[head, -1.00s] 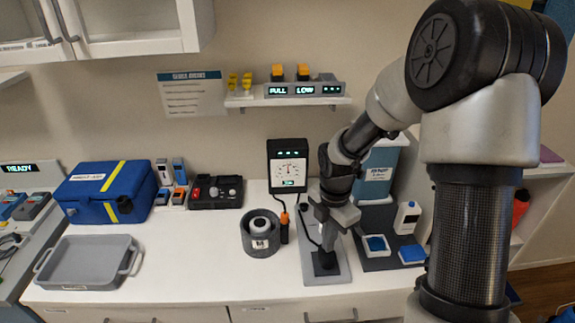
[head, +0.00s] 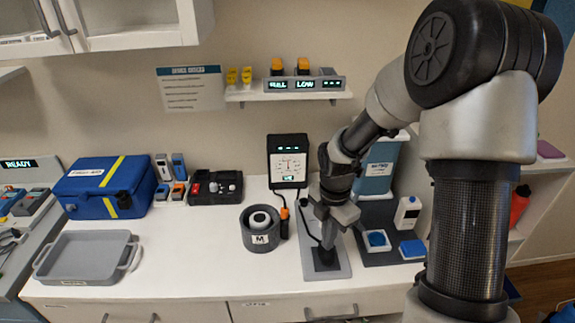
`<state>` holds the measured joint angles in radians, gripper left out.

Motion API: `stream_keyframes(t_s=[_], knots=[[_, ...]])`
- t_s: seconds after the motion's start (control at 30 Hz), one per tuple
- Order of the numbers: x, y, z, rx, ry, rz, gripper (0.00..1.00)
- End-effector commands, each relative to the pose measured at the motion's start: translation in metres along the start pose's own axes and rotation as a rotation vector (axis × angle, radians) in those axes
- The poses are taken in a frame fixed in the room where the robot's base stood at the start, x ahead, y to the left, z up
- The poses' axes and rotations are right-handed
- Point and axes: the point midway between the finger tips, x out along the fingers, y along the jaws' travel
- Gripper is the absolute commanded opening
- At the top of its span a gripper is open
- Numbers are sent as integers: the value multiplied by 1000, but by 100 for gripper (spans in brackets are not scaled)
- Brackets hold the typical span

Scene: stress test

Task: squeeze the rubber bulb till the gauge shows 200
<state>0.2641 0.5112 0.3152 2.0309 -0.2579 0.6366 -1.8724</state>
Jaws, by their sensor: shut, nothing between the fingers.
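The gauge (head: 288,165) is a black box with a white dial and small lit displays, standing upright at the back of the counter. Its needle points roughly upward; the numbers are too small to read. My gripper (head: 327,243) points down over a grey base plate (head: 312,273) right of centre, its fingers together and empty. A small dark piece sits on the plate at the fingertips; I cannot tell whether it is the rubber bulb or whether the fingers touch it. A dark cable runs between the gauge and this plate. No bulb shows clearly elsewhere.
A grey round holder (head: 261,239) marked M, with a white-topped item, stands left of the plate, beside an orange-tipped tool (head: 284,222). Blue pads and a white bottle (head: 407,213) are to the right. The counter between holder and grey tray (head: 88,277) is clear.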

Motion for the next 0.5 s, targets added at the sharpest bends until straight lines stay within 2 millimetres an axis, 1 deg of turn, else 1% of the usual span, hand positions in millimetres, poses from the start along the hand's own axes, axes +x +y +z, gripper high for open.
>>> stream_keyframes(t_s=[0.03, 0.1, 0.27, 0.5], knots=[[6, 0, 0, 0, 1, 0, 0], [10, 0, 0, 0, 1, 0, 0], [3, 0, 0, 0, 1, 0, 0], [-14, 0, 0, 0, 1, 0, 0]])
